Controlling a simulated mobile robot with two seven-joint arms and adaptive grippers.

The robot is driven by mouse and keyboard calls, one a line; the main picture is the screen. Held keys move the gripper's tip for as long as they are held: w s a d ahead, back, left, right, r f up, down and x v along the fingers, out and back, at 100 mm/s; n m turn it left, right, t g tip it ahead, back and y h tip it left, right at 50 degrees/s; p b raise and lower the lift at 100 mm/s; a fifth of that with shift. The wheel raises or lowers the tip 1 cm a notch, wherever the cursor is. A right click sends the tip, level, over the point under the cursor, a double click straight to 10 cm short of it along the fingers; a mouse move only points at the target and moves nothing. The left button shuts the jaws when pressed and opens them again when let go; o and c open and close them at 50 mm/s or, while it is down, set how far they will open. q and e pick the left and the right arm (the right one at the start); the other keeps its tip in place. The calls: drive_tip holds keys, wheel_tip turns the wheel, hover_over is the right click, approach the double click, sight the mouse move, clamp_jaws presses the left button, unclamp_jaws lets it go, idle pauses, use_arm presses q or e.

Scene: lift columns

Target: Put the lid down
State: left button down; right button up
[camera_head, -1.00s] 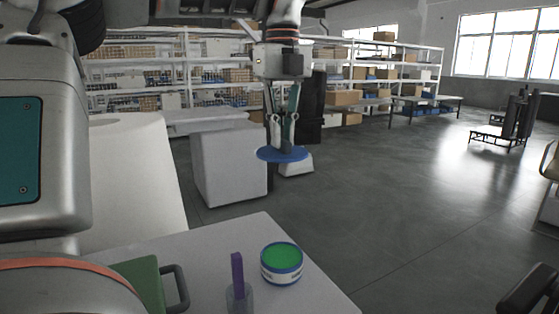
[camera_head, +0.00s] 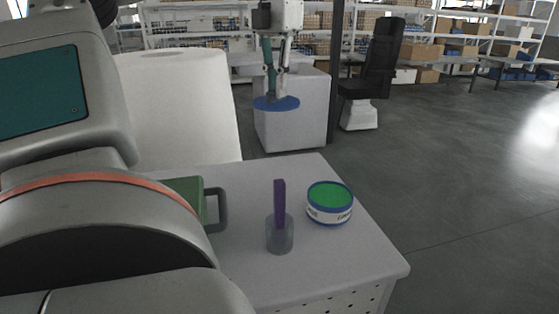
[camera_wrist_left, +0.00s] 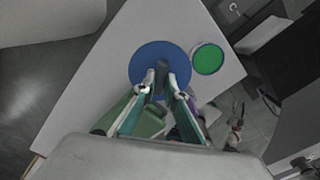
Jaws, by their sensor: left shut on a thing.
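My left gripper (camera_head: 277,96) is shut on a round blue lid (camera_head: 276,104) and holds it level in the air, beyond the table's far edge in the head view. In the left wrist view the fingertips (camera_wrist_left: 161,88) grip the lid (camera_wrist_left: 150,58) near its middle. An open round tub (camera_head: 330,203) with a blue rim and green contents stands upright on the table (camera_head: 370,265). The tub also shows right of the lid in the left wrist view (camera_wrist_left: 208,58). A small claw-like shape (camera_wrist_left: 237,125) there may be my right gripper; its state is unclear.
A clear cup (camera_head: 280,237) with a purple bar (camera_head: 280,200) stands left of the tub. A green object with a grey handle (camera_head: 218,211) is farther left, partly hidden by my arm. A black chair (camera_head: 382,60) stands behind.

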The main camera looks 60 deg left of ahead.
sight(271, 96)
use_arm(q)
drive_tip(key=f, duration=0.1)
drive_tip(key=a+f+m, duration=0.1)
drive_tip(key=f+m, duration=0.1)
drive_tip(key=shift+s+a+b, duration=0.25)
drive_tip(key=shift+b, duration=0.1)
wheel_tip(271, 96, down, 15)
drive_tip(key=shift+s+b, duration=0.1)
drive_tip(key=shift+b, duration=0.65)
drive_tip(key=shift+f, duration=2.3)
drive_tip(key=shift+f+p, duration=0.15)
drive_tip(key=shift+p, duration=0.15)
drive_tip(key=c, duration=2.2)
unclamp_jaws()
drive_tip(key=shift+o, duration=0.6)
use_arm(e)
drive_tip(key=shift+a+f, duration=0.15)
